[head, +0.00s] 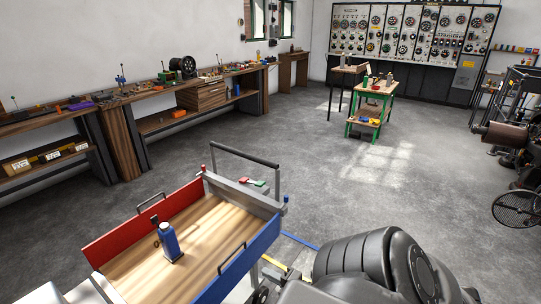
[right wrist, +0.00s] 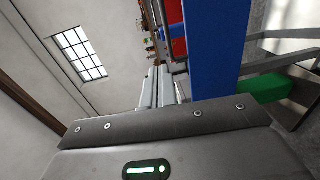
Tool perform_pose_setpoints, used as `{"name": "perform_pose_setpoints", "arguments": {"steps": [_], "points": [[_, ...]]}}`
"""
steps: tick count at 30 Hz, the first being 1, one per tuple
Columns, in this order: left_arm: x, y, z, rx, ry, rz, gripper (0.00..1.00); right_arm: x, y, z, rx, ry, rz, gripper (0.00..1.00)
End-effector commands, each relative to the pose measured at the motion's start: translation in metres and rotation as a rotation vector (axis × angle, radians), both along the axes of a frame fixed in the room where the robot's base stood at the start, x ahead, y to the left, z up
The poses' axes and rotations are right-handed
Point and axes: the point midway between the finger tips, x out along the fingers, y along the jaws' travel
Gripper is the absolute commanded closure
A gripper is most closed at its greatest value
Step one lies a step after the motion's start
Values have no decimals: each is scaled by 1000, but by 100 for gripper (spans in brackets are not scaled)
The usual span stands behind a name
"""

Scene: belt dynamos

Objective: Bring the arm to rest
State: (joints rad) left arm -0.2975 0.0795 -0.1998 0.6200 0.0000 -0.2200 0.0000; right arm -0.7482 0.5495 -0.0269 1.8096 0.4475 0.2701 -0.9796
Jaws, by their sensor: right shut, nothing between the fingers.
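My right arm (head: 375,265) comes in at the bottom right of the head view, large and dark, bent close to the camera. It is beside the right end of the cart. My right gripper (right wrist: 160,85) shows in the right wrist view with its pale fingers together and nothing between them. In that view it is beside a blue panel (right wrist: 215,45), apparently the side of the cart; I cannot tell whether they touch. In the head view the gripper is mostly hidden by the arm. My left gripper is not in view.
A cart with a wooden tray (head: 205,232), red and blue sides, stands in front, holding a blue bottle (head: 169,240). A green trolley (head: 372,100) stands farther back. A workbench (head: 130,100) lines the left wall. Machinery (head: 510,150) stands at right. The middle floor is clear.

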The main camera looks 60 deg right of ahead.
Motion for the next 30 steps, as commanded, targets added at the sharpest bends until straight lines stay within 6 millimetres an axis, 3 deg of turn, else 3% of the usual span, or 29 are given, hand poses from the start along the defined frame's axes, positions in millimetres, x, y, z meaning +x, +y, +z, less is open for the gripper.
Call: {"name": "perform_pose_setpoints", "arguments": {"steps": [13, 17, 20, 23, 27, 30], "points": [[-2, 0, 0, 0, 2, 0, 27, -1, 0, 0, 2, 0, 0, 100], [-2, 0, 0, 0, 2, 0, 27, -1, -1, -4, 83, 11, -16, 100], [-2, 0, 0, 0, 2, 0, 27, -18, -13, -46, 223, 128, -74, 100], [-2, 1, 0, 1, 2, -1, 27, -54, -26, -109, 358, 284, -179, 100], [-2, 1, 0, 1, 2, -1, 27, -119, -30, -205, 558, 500, -389, 100], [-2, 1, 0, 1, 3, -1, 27, -170, -17, -268, 690, 641, -556, 100]]}}
